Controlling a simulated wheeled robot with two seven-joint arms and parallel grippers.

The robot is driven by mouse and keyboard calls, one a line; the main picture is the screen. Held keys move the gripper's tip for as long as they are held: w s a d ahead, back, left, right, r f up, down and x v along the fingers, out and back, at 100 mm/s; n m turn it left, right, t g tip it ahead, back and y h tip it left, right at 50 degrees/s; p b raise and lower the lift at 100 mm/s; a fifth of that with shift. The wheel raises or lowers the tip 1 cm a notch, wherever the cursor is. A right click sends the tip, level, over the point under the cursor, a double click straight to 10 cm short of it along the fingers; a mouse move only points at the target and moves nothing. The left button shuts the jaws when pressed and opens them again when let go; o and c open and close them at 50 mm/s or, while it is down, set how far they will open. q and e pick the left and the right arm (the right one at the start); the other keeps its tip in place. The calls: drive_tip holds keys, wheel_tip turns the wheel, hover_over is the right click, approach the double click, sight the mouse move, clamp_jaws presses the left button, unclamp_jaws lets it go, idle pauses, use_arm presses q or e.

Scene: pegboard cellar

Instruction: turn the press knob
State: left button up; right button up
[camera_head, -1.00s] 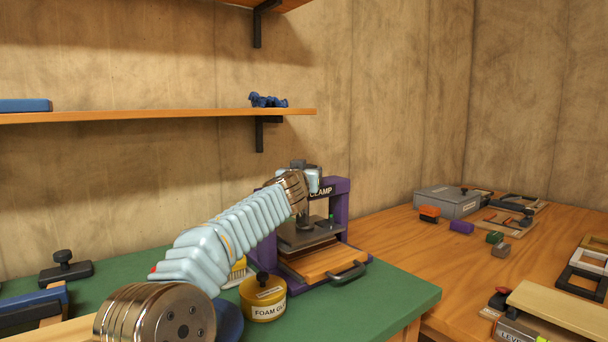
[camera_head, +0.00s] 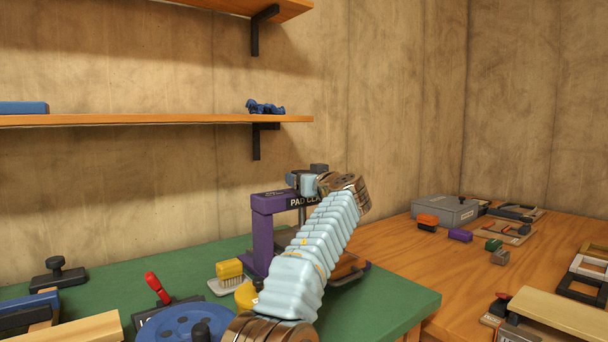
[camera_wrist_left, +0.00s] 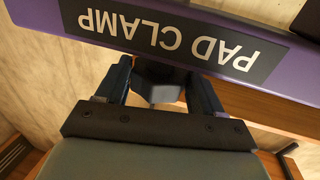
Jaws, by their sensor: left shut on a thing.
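The press is a purple frame (camera_head: 262,232) labelled "PAD CLAMP" on the green bench top. Its dark grey knob (camera_wrist_left: 158,82) sits at the crossbar in the left wrist view, between the two dark fingers. My left gripper (camera_wrist_left: 160,76) is shut on the knob. In the head view my left gripper (camera_head: 300,182) is at the top of the press, with its arm crossing in front of the frame. The arm hides much of the press's right side and lower part. My right gripper is not in view.
A blue round thing (camera_head: 178,322), a yellow brush (camera_head: 230,272) and a red-handled tool (camera_head: 156,287) lie left of the arm. A shelf (camera_head: 150,120) runs above the bench. The wooden table (camera_head: 400,255) at right holds a grey box (camera_head: 444,209) and several small blocks.

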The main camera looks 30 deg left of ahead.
use_arm(q)
drive_tip(key=shift+r+n+g+y+p, duration=0.15)
drive_tip(key=shift+n+g+y+p, duration=0.3)
drive_tip(key=shift+g, duration=0.25)
drive_tip(key=o, duration=1)
drive_tip(key=shift+s+d+f, duration=0.1)
drive_tip(key=shift+d+f, duration=0.15)
drive_tip(key=shift+d, duration=0.05)
drive_tip(key=b+v, duration=0.6)
drive_tip(key=v, duration=0.7)
drive_tip(key=shift+r, duration=0.2)
